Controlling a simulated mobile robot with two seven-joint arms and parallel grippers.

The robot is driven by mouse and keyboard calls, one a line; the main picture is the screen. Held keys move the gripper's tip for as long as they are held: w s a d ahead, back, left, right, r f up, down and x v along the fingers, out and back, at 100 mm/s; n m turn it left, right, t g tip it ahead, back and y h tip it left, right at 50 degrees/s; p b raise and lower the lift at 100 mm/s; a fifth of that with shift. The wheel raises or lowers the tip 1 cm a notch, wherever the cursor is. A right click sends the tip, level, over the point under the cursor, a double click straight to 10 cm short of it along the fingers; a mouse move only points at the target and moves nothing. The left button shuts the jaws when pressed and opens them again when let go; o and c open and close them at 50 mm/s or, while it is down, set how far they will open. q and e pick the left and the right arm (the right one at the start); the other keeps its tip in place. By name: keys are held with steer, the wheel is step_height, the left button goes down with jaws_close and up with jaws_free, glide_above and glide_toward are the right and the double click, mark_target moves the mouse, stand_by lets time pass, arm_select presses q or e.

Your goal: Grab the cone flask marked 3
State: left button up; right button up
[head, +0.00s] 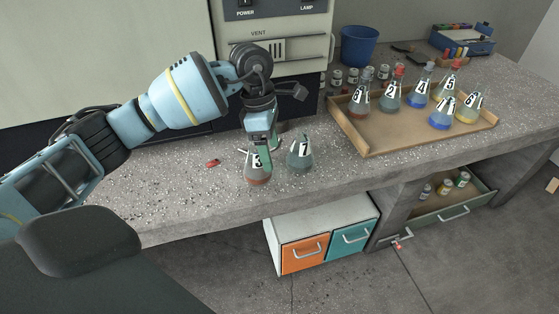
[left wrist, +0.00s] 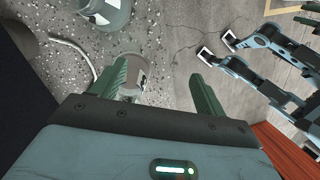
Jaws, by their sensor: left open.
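The cone flask (head: 258,178) with reddish liquid stands upright near the bench's front edge in the head view. Its label appears to read 3, partly covered by a finger. My left gripper (head: 263,134) comes down from above over this flask. In the left wrist view its green fingers (left wrist: 166,85) are spread wide. The flask's rounded body (left wrist: 136,75) shows between them, close to the left finger and partly hidden by it. I cannot tell whether they touch. My right gripper is not identifiable in either view.
Flask 7 (head: 299,156) stands close on the right. A wooden tray (head: 375,143) with several flasks is further right. A small red object (head: 213,163) lies left. A blue bin (head: 359,46) stands behind. Orange (head: 304,255) and teal drawers (head: 352,238) are below the bench.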

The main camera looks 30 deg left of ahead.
arm_select(q)
steer(key=a+r, duration=0.1)
steer(key=a+r+y, duration=0.1)
steer(key=a, duration=0.1)
steer(key=w+a+r+y, duration=0.1)
steer(key=a, duration=0.1)
steer(key=shift+w+a+r, duration=0.1)
steer(key=shift+a+r, duration=0.05)
steer(key=shift+r, duration=0.1)
steer(key=shift+a+r, duration=0.1)
steer(key=shift+r, duration=0.05)
steer(key=shift+d+f, duration=0.15)
steer(key=shift+f, duration=1.85)
steer(key=shift+d+f, duration=0.15)
steer(key=shift+f, duration=1.85)
steer(key=c, duration=1.6)
steer(key=shift+r, duration=0.1)
steer(key=shift+r, duration=0.5)
step_height(320, 180, up, 2)
steer(key=shift+w+r, duration=0.1)
steer(key=shift+r, duration=0.1)
steer(key=s+d, duration=0.2)
steer(key=s, duration=0.3)
steer(key=s+d+r, duration=0.1)
steer(key=s+d, duration=0.1)
steer(key=s, duration=0.3)
steer(key=s+d, duration=0.2)
steer(key=s, duration=0.3)
steer(key=shift+r, duration=0.25)
